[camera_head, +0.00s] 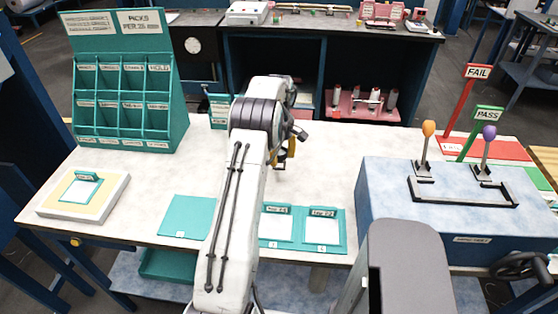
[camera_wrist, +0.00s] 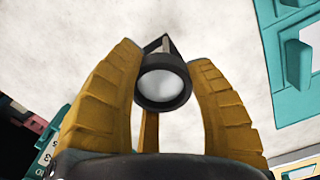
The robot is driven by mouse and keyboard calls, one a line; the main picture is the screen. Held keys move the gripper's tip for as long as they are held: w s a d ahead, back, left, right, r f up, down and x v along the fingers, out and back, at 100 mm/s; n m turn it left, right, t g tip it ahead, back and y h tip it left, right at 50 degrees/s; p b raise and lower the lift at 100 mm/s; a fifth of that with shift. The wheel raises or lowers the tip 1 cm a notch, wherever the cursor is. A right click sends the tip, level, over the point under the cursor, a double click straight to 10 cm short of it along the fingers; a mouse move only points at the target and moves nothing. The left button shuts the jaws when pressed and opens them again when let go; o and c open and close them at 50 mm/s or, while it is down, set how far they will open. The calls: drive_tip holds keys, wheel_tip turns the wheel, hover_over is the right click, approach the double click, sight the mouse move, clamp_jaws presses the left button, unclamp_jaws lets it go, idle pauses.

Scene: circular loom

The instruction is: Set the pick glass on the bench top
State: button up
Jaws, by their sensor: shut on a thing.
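My gripper (camera_wrist: 165,85) has its two yellow padded fingers on either side of the pick glass (camera_wrist: 163,82), a small dark-rimmed round lens with a pointed dark part behind it, and is shut on it. The pale bench top (camera_wrist: 90,35) fills the view behind it. In the head view my gripper (camera_head: 285,155) is above the middle of the bench top (camera_head: 340,165), partly hidden by my arm. The pick glass is too small and hidden there to make out clearly. I cannot tell how high it is above the bench top.
A green pigeonhole rack (camera_head: 125,95) stands at the back left. A framed pad (camera_head: 83,193) and a green mat (camera_head: 187,216) lie at the front left. A green two-part tray (camera_head: 303,246) lies at the front. A blue lever box (camera_head: 455,210) stands at the right. The bench middle is clear.

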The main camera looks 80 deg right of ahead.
sight(279, 163)
drive_tip(key=shift+p, duration=0.45)
drive_tip(key=shift+f+p, duration=0.55)
drive_tip(key=shift+p, duration=0.35)
drive_tip(key=shift+f+p, duration=0.3)
drive_tip(key=shift+f, duration=1.1)
drive_tip(key=o, duration=1.1)
drive_tip(key=shift+f, duration=0.1)
drive_tip(key=shift+o, duration=0.2)
